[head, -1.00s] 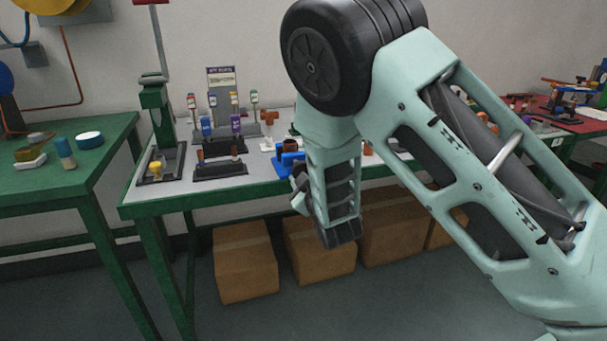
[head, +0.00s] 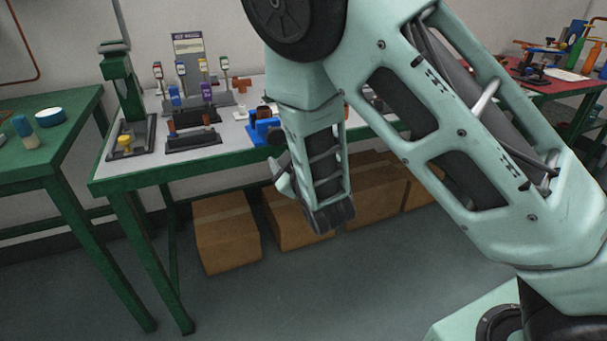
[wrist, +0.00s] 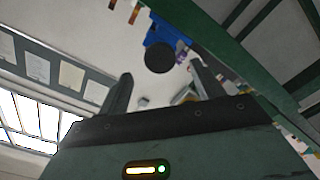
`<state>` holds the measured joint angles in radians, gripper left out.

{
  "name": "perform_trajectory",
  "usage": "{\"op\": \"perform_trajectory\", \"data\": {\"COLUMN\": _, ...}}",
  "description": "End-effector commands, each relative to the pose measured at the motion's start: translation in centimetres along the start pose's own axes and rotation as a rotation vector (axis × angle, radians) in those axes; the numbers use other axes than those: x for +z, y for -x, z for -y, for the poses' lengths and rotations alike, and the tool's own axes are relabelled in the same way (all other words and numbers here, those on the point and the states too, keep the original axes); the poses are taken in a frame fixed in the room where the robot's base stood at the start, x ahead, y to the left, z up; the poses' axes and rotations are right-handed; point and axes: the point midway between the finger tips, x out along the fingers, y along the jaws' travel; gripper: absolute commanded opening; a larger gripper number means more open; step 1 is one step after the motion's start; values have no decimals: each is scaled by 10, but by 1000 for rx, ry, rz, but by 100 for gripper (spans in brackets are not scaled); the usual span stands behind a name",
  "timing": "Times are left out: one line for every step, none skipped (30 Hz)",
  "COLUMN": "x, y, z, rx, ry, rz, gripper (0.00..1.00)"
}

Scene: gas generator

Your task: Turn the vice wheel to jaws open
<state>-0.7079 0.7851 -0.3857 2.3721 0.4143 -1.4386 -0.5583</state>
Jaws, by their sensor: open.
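The blue vice (head: 262,125) stands at the front edge of the grey-topped workbench, partly hidden by my arm in the head view. In the wrist view the blue vice (wrist: 163,32) shows upside down beyond my fingers, with its round dark wheel (wrist: 160,57) facing me. My gripper (wrist: 161,75) is open, its two fingers apart and empty. The wheel appears roughly between the fingertips in the wrist view, a little beyond them; I cannot tell the exact gap. In the head view my gripper is mostly hidden by my own wrist.
The workbench (head: 215,134) has a green frame and holds a green press (head: 123,85), dark holders and several small coloured parts. Cardboard boxes (head: 226,232) stand under it. A green table (head: 60,140) is at left, a red-topped table (head: 545,85) at right. Open floor lies in front.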

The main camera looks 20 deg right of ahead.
Motion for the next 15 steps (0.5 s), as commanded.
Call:
{"op": "perform_trajectory", "data": {"x": 0, "y": 13, "z": 1, "rx": -2, "ry": 0, "rz": 2, "gripper": 67}}
{"op": "perform_trajectory", "data": {"x": 1, "y": 21, "z": 1, "rx": -3, "ry": 0, "rz": 2, "gripper": 67}}
{"op": "perform_trajectory", "data": {"x": 0, "y": 30, "z": 1, "rx": -3, "ry": 1, "rz": 1, "gripper": 67}}
{"op": "perform_trajectory", "data": {"x": 0, "y": 37, "z": 1, "rx": -3, "ry": 1, "rz": 1, "gripper": 67}}
{"op": "perform_trajectory", "data": {"x": 1, "y": 44, "z": 1, "rx": -2, "ry": 1, "rz": 2, "gripper": 67}}
{"op": "perform_trajectory", "data": {"x": 1, "y": 54, "z": 1, "rx": -3, "ry": 2, "rz": 1, "gripper": 67}}
{"op": "perform_trajectory", "data": {"x": 1, "y": 61, "z": 1, "rx": -3, "ry": 2, "rz": 2, "gripper": 67}}
{"op": "perform_trajectory", "data": {"x": -3, "y": 62, "z": -3, "rx": -2, "ry": 3, "rz": 2, "gripper": 67}}
{"op": "perform_trajectory", "data": {"x": -4, "y": 63, "z": -4, "rx": -3, "ry": 4, "rz": 4, "gripper": 67}}
{"op": "perform_trajectory", "data": {"x": -4, "y": 65, "z": -4, "rx": -2, "ry": 4, "rz": 4, "gripper": 67}}
{"op": "perform_trajectory", "data": {"x": -4, "y": 67, "z": -4, "rx": -2, "ry": 3, "rz": 4, "gripper": 67}}
{"op": "perform_trajectory", "data": {"x": -4, "y": 70, "z": -4, "rx": -2, "ry": 3, "rz": 4, "gripper": 67}}
{"op": "perform_trajectory", "data": {"x": -4, "y": 72, "z": -4, "rx": -2, "ry": 4, "rz": 4, "gripper": 67}}
{"op": "perform_trajectory", "data": {"x": -4, "y": 74, "z": -4, "rx": -2, "ry": 4, "rz": 5, "gripper": 67}}
{"op": "perform_trajectory", "data": {"x": -4, "y": 78, "z": -4, "rx": -2, "ry": 3, "rz": 4, "gripper": 67}}
